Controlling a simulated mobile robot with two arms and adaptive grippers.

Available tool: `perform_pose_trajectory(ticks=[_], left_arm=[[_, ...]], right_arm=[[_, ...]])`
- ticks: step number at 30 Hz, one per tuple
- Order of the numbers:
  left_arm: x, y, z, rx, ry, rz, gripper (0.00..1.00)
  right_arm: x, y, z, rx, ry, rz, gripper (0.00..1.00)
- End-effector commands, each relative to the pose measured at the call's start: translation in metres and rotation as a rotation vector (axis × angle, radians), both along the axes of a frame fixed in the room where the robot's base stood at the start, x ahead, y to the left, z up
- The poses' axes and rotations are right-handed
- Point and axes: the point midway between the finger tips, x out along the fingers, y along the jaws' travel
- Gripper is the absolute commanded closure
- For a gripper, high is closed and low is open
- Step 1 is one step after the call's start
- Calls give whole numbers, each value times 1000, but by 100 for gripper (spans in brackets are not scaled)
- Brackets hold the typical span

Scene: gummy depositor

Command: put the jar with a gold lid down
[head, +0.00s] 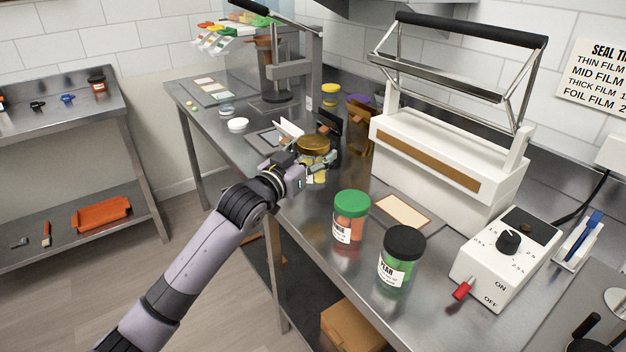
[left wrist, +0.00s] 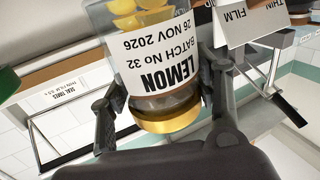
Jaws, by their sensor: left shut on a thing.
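The jar with a gold lid (head: 317,175) is upright over the metal counter (head: 283,196), with yellow contents showing. My left gripper (head: 312,163) is shut around it, below the lid. In the left wrist view the jar (left wrist: 155,75) sits between the two fingers (left wrist: 165,110), its label reading LEMON upside down and its gold lid towards the palm. I cannot tell whether its base touches the counter. My right gripper is not in view.
A green-lidded orange jar (head: 350,220) and a black-lidded PEAR jar (head: 401,258) stand nearer on the counter. A white sealer (head: 430,160) is to the right. Dark and amber pouches (head: 359,128) stand close behind the held jar. Bare counter lies between it and the green-lidded jar.

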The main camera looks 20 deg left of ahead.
Motion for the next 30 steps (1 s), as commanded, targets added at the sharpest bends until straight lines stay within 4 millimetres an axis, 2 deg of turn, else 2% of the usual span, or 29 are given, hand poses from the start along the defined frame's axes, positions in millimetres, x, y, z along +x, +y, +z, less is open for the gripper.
perform_pose_trajectory(ticks=[1,3,8,11,15,28,29,30], left_arm=[[0,0,-11,0,2,0,92],[0,0,-20,-1,1,0,92],[0,0,-32,0,-1,0,92],[-1,0,-48,1,2,0,92],[0,0,-63,-1,1,0,92],[0,0,-71,-1,-2,0,92],[0,0,-72,-1,-2,0,42],[0,0,-71,-1,-2,0,39]], right_arm=[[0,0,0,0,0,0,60],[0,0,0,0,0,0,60],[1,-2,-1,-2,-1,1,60],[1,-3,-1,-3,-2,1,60],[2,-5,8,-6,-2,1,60],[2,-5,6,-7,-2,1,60],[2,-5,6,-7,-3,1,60],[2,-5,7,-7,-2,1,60]])
